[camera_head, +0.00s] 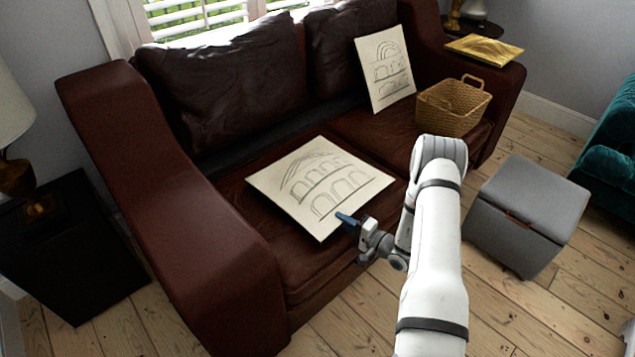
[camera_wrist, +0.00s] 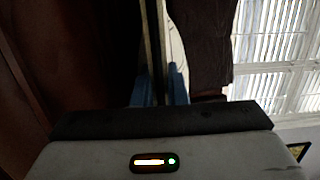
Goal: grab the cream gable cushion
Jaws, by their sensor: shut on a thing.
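The cream gable cushion (camera_head: 320,183) shows in the head view as a thin square with a line drawing of arches under a sloping roof line. It is over the near part of the sofa seat, face up; I cannot tell whether it rests fully on the seat. My gripper (camera_head: 345,218) is at its near right edge, with a blue finger against it. In the wrist view the blue fingers (camera_wrist: 160,88) are on either side of the cushion's thin pale edge (camera_wrist: 151,45), shut on it.
A second cream drawn cushion (camera_head: 385,68) leans on the sofa (camera_head: 170,170) back beside a wicker basket (camera_head: 454,106). A gold cushion (camera_head: 484,49) lies on the far armrest. A grey storage stool (camera_head: 520,220) stands right of my arm.

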